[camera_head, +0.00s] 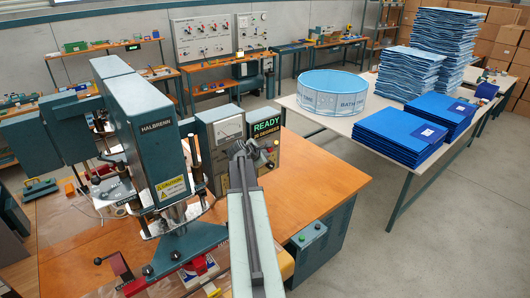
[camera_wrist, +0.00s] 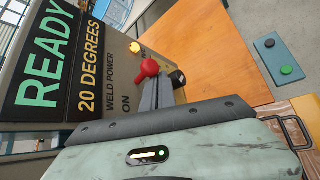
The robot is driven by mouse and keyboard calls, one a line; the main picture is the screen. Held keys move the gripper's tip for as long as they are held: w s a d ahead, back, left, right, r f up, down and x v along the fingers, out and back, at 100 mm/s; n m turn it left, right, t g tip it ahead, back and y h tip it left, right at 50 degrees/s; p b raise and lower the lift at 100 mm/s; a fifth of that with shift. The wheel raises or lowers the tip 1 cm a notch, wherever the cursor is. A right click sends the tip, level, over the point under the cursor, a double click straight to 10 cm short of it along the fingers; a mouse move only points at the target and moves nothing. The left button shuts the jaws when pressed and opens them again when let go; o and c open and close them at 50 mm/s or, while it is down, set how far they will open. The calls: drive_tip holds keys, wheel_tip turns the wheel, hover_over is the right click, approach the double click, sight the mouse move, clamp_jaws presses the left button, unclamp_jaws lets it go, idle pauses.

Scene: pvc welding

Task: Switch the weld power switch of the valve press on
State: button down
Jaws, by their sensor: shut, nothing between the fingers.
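The valve press (camera_head: 150,145) is a teal machine marked HALBRENN on a wooden bench. Its control box (camera_head: 262,152) carries a display (camera_head: 266,126) reading READY and 20 DEGREES. In the wrist view, turned on its side, the panel (camera_wrist: 100,95) shows the words WELD POWER and ON. The weld power switch (camera_wrist: 149,68) has a red knob beside those words, and a small lamp (camera_wrist: 135,47) near it glows yellow. My gripper (camera_wrist: 158,84) is shut and empty, its fingertips right at the red knob. I cannot tell whether they touch it. In the head view my arm hides the switch.
The wooden bench top (camera_head: 325,165) is clear right of the control box. A white table (camera_head: 385,168) with blue stacks and a round tub (camera_head: 331,92) stands to the right.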

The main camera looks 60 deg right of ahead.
drive_tip(key=shift+w+r+p, duration=0.4)
drive_tip(key=shift+r+p, duration=0.15)
drive_tip(key=shift+r, duration=0.2)
drive_tip(key=shift+r, duration=0.15)
